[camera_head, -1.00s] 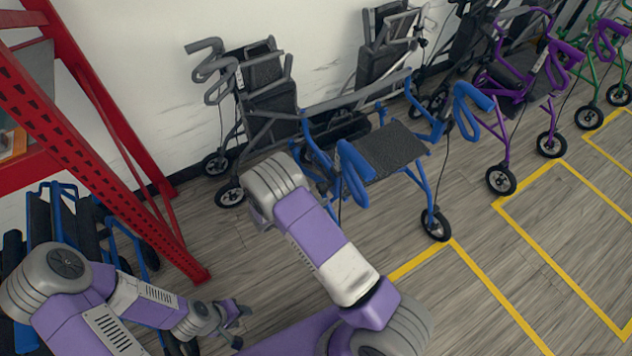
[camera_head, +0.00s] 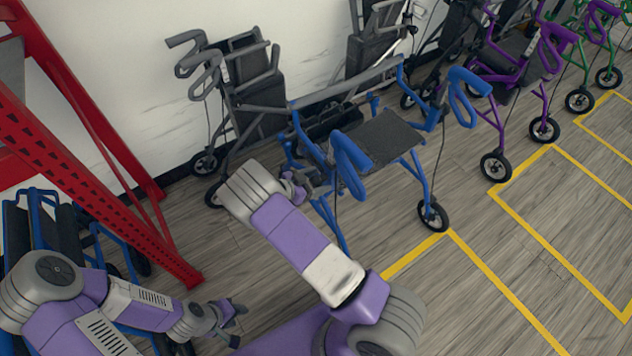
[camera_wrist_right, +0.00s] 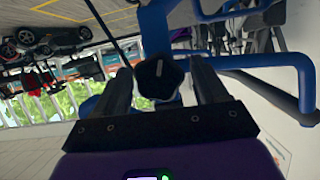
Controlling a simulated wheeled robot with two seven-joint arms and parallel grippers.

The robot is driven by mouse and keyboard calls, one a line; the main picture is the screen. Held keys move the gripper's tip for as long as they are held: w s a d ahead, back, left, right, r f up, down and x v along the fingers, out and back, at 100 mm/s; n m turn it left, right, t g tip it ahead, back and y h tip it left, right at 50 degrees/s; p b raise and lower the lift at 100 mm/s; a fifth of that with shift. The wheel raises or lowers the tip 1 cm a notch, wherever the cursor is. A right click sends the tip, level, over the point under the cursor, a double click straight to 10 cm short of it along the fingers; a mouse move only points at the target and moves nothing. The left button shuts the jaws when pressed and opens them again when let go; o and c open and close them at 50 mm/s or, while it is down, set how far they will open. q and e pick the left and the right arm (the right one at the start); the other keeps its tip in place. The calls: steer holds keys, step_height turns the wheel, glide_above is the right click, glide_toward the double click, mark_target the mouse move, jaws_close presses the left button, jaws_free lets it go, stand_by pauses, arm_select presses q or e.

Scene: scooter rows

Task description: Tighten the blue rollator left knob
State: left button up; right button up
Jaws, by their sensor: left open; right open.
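The blue rollator (camera_head: 385,140) stands on the floor in the middle of the head view, with a dark seat and blue looped handles. My right gripper (camera_wrist_right: 161,68) is open, with one finger to each side of the knob. I cannot tell whether they touch it. In the head view my right gripper (camera_head: 296,186) is at the rollator's left side; the knob cannot be made out there. My left gripper (camera_head: 229,314) is open and empty, low over the floor.
A grey rollator (camera_head: 245,85) stands behind on the left by the wall. A purple rollator (camera_head: 515,70) stands to the right. A red rack (camera_head: 85,175) and a folded blue-framed item (camera_head: 45,235) are at the left. The yellow-lined floor (camera_head: 500,250) at front right is clear.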

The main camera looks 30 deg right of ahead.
steer(key=c, duration=1)
steer(key=shift+o, duration=0.2)
